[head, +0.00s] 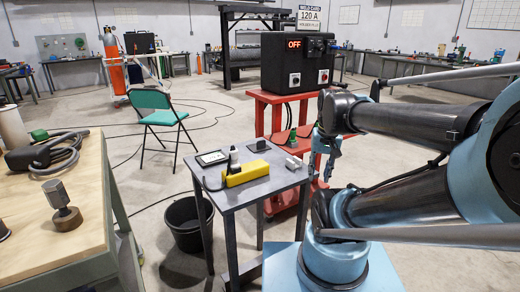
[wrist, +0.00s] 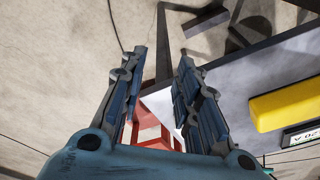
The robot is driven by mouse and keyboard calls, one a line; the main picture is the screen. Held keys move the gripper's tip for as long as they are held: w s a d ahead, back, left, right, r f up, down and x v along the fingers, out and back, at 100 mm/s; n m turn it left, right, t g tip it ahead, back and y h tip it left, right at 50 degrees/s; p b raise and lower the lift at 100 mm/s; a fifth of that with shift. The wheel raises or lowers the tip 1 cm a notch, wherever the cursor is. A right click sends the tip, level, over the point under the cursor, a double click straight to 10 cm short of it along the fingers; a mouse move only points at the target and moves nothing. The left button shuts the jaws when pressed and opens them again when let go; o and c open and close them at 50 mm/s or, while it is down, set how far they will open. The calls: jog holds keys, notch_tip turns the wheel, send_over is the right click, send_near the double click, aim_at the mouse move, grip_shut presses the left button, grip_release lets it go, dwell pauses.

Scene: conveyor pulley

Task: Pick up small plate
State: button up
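My gripper (head: 318,172) hangs fingers-down at the right edge of the small grey table. In the wrist view its two fingers (wrist: 163,75) are spread apart, with nothing clearly held. A pale flat surface (wrist: 160,104) shows between and beyond the fingers; I cannot tell if it is a plate or part of the table. In the head view a small light-grey metal piece (head: 293,164) lies near the table's right edge, left of my gripper. A dark flat piece (head: 335,148) shows behind the fingers. I cannot tell which one is the small plate.
The grey table (head: 240,200) carries a yellow block (head: 247,173), also in the wrist view (wrist: 287,105), and a framed card (head: 212,158). A red stand (head: 280,112) with a black box (head: 297,62) is behind. A black bucket (head: 188,225) and wooden bench (head: 50,235) are left.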

jog(key=w+a+r+m+g+y, duration=0.1)
jog(key=w+a+r+m, duration=0.45)
jog(key=w, duration=0.65)
jog(key=w+a+r+m+g, duration=0.1)
jog(key=w+a+r+m, duration=0.2)
jog(key=w+a+r, duration=0.55)
jog(key=m, duration=0.2)
send_over(261, 142)
jog(key=w, duration=0.1)
jog(key=shift+g, duration=0.3)
jog(key=f, duration=1)
jog(key=shift+w+d+f, duration=0.2)
jog(key=shift+d+f, duration=0.1)
jog(key=shift+s+a+f, duration=0.1)
jog(key=shift+s+f, duration=0.05)
jog(key=shift+f, duration=0.8)
jog(key=shift+s+a+f, duration=0.1)
jog(key=shift+s+f, duration=0.05)
jog(key=shift+f, duration=0.85)
jog(key=shift+s+a+f, duration=0.1)
jog(key=shift+s+f, duration=0.05)
jog(key=shift+f, duration=0.8)
grip_shut()
